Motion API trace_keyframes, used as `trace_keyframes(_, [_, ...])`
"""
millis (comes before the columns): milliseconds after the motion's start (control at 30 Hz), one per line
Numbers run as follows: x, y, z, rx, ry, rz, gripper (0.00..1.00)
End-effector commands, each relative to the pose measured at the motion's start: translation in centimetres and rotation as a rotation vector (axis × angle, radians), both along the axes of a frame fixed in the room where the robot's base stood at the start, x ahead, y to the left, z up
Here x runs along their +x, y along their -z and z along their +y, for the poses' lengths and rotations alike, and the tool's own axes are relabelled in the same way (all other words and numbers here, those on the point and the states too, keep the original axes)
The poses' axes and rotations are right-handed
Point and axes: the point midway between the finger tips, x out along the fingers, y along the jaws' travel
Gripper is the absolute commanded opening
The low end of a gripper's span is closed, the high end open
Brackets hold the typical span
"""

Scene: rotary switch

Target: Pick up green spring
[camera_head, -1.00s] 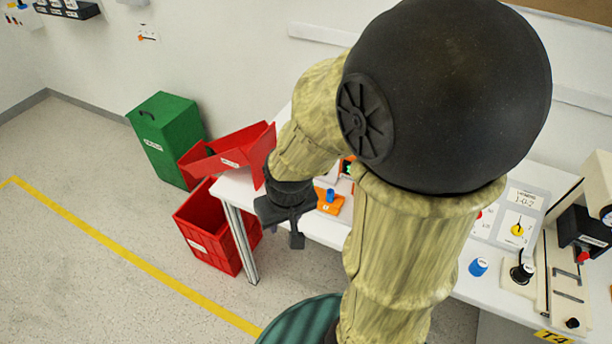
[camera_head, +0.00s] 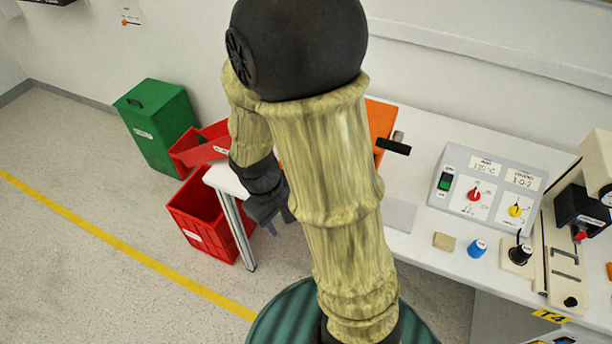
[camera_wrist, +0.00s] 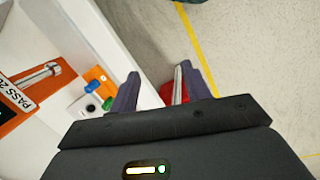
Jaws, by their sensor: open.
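I cannot make out a green spring for certain in either view. A small green bit (camera_wrist: 108,103) shows beside my left finger in the wrist view, too small to identify. My gripper (camera_head: 278,222) hangs off the left front corner of the white table (camera_head: 405,245), pointing down. In the wrist view its two dark fingers (camera_wrist: 159,70) are spread apart with nothing held between them. The table lies to their left and the floor ahead. My arm hides much of the table's left part in the head view.
An orange piece with a blue knob (camera_wrist: 92,87) and an orange unit marked PASS (camera_wrist: 30,90) are on the table. The control panel (camera_head: 488,190) and a blue knob (camera_head: 477,249) are at right. A red crate (camera_head: 205,218) and green bin (camera_head: 160,125) stand left of the table.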

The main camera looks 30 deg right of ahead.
Motion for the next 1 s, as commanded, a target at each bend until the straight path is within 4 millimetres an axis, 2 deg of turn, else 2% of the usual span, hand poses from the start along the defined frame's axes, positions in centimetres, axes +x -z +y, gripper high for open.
trace_keyframes(33, [0.0,1.6,0.0,-0.050,-0.073,0.068,0.48])
trace_keyframes(200, [0.3,5.0,-1.2,-0.238,-0.296,0.261,0.48])
trace_keyframes(367, [1.6,7.5,-2.4,-0.447,-0.507,0.419,0.48])
trace_keyframes(567, [4.5,9.9,-2.9,-0.756,-0.776,0.579,0.48])
trace_keyframes(667, [6.5,10.8,-2.6,-0.929,-0.908,0.640,0.48])
trace_keyframes(800, [9.4,11.9,-1.1,-1.173,-1.077,0.696,0.48])
trace_keyframes(1000, [11.7,12.6,0.8,-1.377,-1.205,0.719,0.48])
